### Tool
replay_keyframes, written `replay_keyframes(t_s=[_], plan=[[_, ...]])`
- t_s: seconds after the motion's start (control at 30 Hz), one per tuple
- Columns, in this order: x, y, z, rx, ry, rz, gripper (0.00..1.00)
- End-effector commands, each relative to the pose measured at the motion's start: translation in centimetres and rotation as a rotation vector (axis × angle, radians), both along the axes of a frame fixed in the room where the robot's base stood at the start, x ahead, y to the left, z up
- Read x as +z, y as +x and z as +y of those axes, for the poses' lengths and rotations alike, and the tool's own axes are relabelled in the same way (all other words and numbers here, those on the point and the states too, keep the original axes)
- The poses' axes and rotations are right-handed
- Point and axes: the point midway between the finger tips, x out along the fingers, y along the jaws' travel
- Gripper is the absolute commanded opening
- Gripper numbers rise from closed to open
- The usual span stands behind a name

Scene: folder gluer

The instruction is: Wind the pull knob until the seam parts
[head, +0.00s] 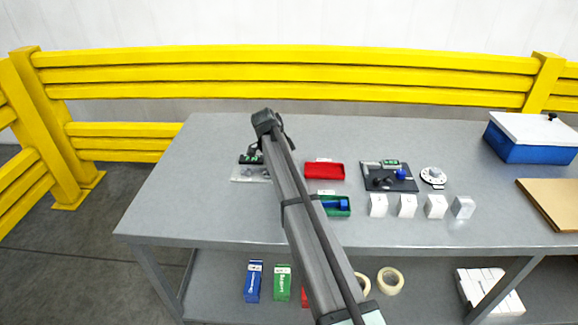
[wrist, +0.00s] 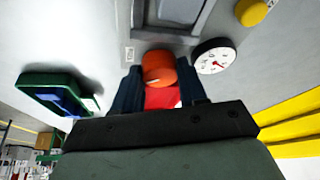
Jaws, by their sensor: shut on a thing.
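An orange-red round knob (wrist: 158,68) sits between the two dark fingers of my gripper (wrist: 161,88) in the wrist view. The fingers are shut on it, one on each side. I take it to be the pull knob. A red patch shows below it between the fingers; I cannot tell what it belongs to. A white dial with a red needle (wrist: 213,57) is right beside the knob. In the head view my arm hides the knob and most of the small bench device (head: 249,173). The seam cannot be made out in either view.
A green tray (head: 336,212) with a blue thing in it and a red tray (head: 325,171) lie right of my arm. Several white blocks, a black board (head: 372,185) and a round dial (head: 433,175) are farther right. A blue box (head: 527,150) stands at the right end.

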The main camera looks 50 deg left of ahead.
Motion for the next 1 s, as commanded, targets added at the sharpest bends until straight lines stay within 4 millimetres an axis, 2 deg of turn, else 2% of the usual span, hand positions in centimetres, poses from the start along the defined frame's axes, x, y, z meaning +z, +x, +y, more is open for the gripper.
replay_keyframes(t_s=[0.17, 0.2, 0.3, 0.67, 0.77, 1.0], plan=[[-0.1, -0.1, 0.1, 0.001, 0.002, 0.003, 0.11], [-0.1, -0.1, 0.1, 0.002, 0.002, 0.004, 0.44], [0.0, -0.1, 0.1, 0.002, 0.001, 0.003, 0.52], [0.7, -0.3, 0.2, 0.003, 0.001, 0.000, 0.52], [1.7, -0.7, 0.3, 0.002, 0.001, 0.001, 0.52], [6.0, -2.4, 1.0, 0.003, 0.003, 0.000, 0.52]])
